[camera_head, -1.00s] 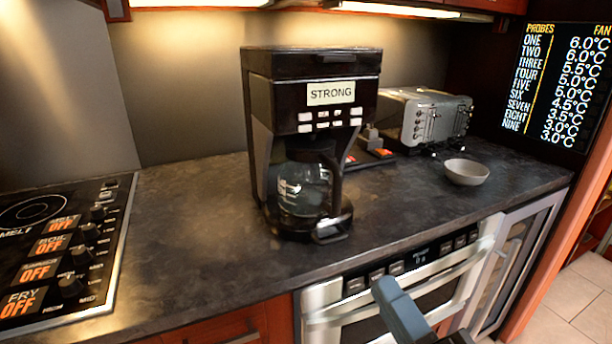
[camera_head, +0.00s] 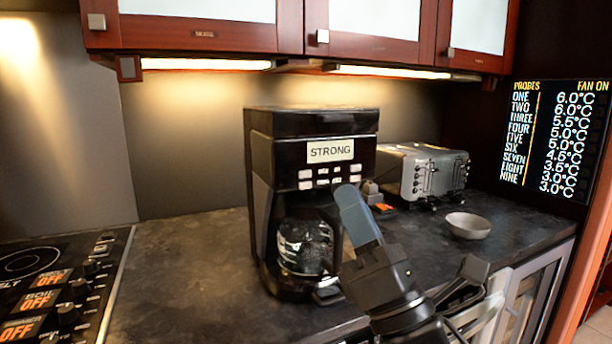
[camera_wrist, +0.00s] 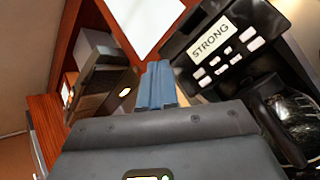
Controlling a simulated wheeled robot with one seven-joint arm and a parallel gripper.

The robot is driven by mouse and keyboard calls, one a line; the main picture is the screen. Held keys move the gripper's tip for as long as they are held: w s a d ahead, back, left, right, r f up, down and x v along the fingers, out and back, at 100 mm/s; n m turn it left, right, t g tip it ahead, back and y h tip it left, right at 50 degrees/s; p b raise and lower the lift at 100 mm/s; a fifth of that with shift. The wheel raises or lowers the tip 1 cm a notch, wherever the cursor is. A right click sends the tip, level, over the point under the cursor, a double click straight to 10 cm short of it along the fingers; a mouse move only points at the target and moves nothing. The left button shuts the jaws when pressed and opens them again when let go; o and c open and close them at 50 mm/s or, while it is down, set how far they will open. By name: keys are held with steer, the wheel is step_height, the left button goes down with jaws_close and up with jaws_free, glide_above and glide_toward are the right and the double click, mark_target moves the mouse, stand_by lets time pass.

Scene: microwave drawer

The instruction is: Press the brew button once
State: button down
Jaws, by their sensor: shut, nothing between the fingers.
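The black coffee maker (camera_head: 312,127) stands on the dark counter, with a display reading STRONG (camera_head: 330,151). Below the display are rows of small pale buttons (camera_head: 322,178); which one is the brew button I cannot tell. A glass carafe (camera_head: 303,247) sits in its base. My gripper (camera_head: 350,198) is shut and empty, its blue-grey fingers pointing up in front of the machine's right side, just below the buttons. In the wrist view the fingers (camera_wrist: 158,78) appear left of the button panel (camera_wrist: 227,60), with a visible gap in the picture.
A silver toaster (camera_head: 422,172) and a grey bowl (camera_head: 467,226) stand to the right. A cooktop (camera_head: 55,280) is at the left. Red-framed cabinets (camera_head: 290,45) hang above. The counter (camera_head: 180,265) left of the machine is clear.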

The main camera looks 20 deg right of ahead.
mark_target(305, 174)
steer(key=w, duration=0.9)
steer(key=shift+b, duration=0.3)
stand_by(2.0)
steer(key=shift+w, duration=0.35)
steer(key=shift+w+b, duration=0.3)
steer(key=shift+b, duration=0.15)
stand_by(0.4)
steer(key=shift+s, duration=0.75)
steer(key=shift+s, duration=0.1)
